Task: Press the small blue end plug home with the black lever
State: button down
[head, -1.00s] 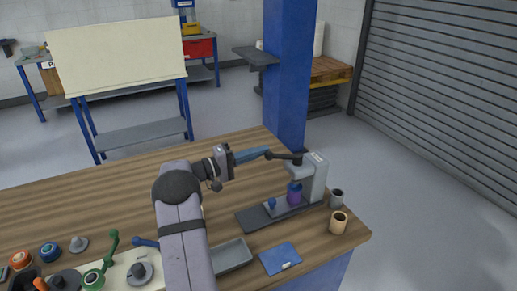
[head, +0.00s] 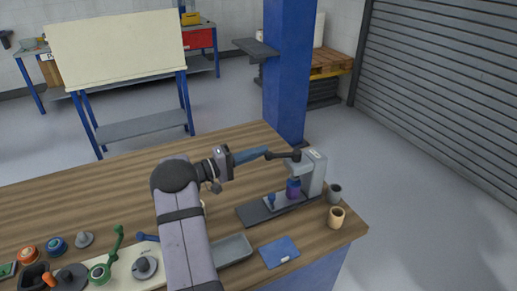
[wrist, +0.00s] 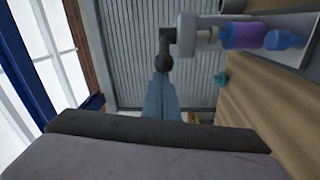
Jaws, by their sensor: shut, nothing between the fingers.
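The black lever (head: 283,154) juts left from the grey press (head: 315,172), nearly level. In the wrist view the lever (wrist: 167,40) ends in a round black knob. My gripper (head: 265,151) is shut and empty, its blue fingers reaching that knob. The fingertips (wrist: 162,78) overlap the knob in the wrist view and appear to touch it. A purple roller (head: 294,194) stands upright under the press ram (wrist: 207,38), with the small blue end plug (head: 293,183) at its top. How deep the plug sits is too small to tell.
A small blue piece (head: 271,200) stands on the press's dark base (head: 252,214). A grey cup (head: 334,193) and tan cup (head: 336,217) stand to the right. A grey tray (head: 233,251) and blue pad (head: 280,252) lie nearer.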

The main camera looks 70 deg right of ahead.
jog(key=shift+f, duration=0.1)
jog(key=w+a+b, duration=0.2)
jog(key=w+a, duration=0.3)
jog(key=w, duration=0.3)
jog(key=shift+b, duration=0.4)
dwell(0.4)
jog(key=w+d+b+x, duration=0.2)
jog(key=x, duration=1)
jog(key=shift+s+a+f+p, duration=0.1)
jog(key=shift+s+a+p, duration=0.1)
jog(key=shift+a, duration=0.45)
jog(key=shift+s+a+f+p, duration=0.15)
jog(key=shift+s+a, duration=0.1)
jog(key=shift+a, duration=0.4)
jog(key=shift+s+a+f+p, duration=0.1)
jog(key=shift+s+a+p, duration=0.1)
jog(key=shift+a, duration=0.45)
